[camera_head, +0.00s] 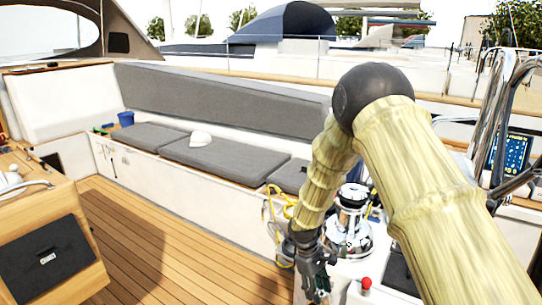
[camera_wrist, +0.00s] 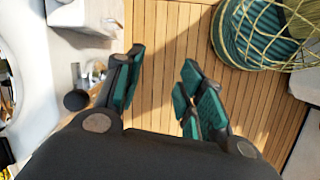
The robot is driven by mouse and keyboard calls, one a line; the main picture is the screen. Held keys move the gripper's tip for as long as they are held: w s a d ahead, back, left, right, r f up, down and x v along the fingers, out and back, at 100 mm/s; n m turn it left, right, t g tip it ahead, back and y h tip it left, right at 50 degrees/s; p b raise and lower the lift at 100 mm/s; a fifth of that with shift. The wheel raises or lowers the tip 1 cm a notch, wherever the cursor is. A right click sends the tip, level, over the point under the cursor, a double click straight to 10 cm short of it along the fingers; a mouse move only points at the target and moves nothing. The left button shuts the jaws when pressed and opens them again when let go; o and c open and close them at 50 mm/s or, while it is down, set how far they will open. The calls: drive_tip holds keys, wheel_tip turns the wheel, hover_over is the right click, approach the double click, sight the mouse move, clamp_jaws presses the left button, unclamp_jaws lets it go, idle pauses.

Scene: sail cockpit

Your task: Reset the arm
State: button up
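My gripper (camera_head: 312,268) hangs pointing down in the head view, beside a chrome winch (camera_head: 350,215) at the front right of the cockpit. In the wrist view my gripper (camera_wrist: 163,85) has its two teal-padded fingers apart. Only wooden deck planks (camera_wrist: 165,40) show between them, and nothing is held. In the head view my arm bends sharply at a dark joint, with the forearm running down to the gripper.
Yellow line (camera_head: 270,215) hangs near the winch. A red knob (camera_head: 366,283) stands right of my gripper. The wooden floor (camera_head: 170,240) at left is clear.

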drive_tip(key=s+d+f+m+y, duration=0.2)
drive_tip(key=s+f+m+y, duration=0.15)
drive_tip(key=s+f, duration=1.4)
drive_tip(key=s+d+m+t, duration=0.1)
drive_tip(key=s+d+m, duration=0.2)
drive_tip(key=s, duration=0.8)
drive_tip(key=s+d+m+t, duration=0.1)
drive_tip(key=s+d+m, duration=0.2)
drive_tip(key=s, duration=0.8)
drive_tip(key=shift+f+h, duration=0.35)
drive_tip(key=shift+f, duration=0.1)
